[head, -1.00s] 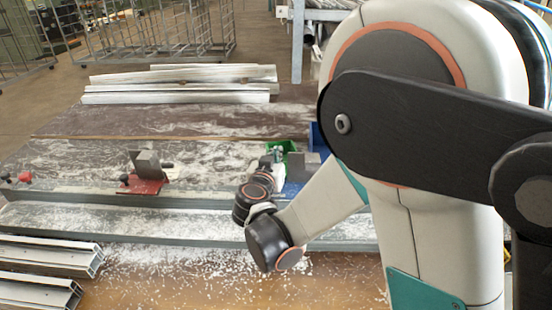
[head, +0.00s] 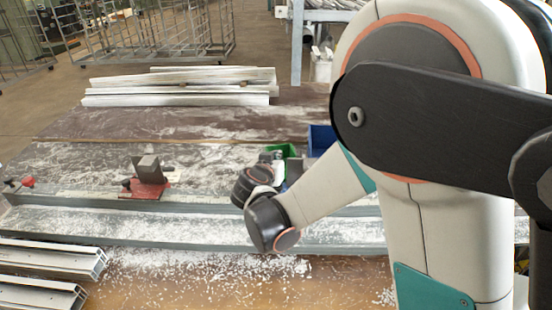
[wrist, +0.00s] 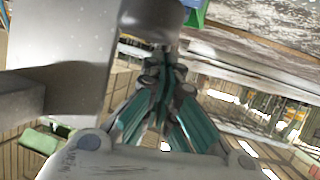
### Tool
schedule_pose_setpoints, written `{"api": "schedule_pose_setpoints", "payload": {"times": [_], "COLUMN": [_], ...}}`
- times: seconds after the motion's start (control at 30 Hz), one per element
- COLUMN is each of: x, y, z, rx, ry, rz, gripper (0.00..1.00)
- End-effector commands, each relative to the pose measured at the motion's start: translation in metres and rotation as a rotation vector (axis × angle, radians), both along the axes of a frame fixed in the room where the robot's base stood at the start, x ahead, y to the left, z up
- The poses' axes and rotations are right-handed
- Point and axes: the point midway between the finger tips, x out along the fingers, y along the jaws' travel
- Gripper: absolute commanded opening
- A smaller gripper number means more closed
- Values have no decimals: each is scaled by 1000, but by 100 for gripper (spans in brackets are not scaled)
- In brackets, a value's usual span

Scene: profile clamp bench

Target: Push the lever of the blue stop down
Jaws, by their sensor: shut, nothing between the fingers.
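My gripper (wrist: 165,65) shows in the wrist view with its teal fingers drawn together and nothing between them. A dark grey rounded knob (wrist: 152,18), which looks like the stop's lever end, is just beyond the fingertips; I cannot tell whether they touch. A large grey metal block (wrist: 75,45), apparently part of the blue stop, fills the left of the wrist view, beside the fingers. In the head view my arm hides nearly all of the blue stop; a bit of grey block (head: 295,168) shows beside my wrist.
A red stop (head: 150,188) with a grey block stands left on the dusty bench (head: 90,165). A green bin (head: 284,150) and a blue bin (head: 321,138) are behind my wrist. Metal profiles (head: 180,90) lie at the back, and others (head: 50,256) at front left.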

Motion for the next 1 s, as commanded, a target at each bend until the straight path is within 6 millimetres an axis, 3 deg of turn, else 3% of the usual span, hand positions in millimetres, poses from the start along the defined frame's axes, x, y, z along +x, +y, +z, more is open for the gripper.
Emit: {"api": "schedule_pose_setpoints", "payload": {"times": [0.27, 0.7, 1.0], "x": [16, 37, 42], "y": [-1, -1, -1], "z": [1, -19, -28], "rx": [9, 22, 21], "ry": [207, 570, 610], "rz": [-2, -1, 1], "gripper": [0, 0, 0]}}
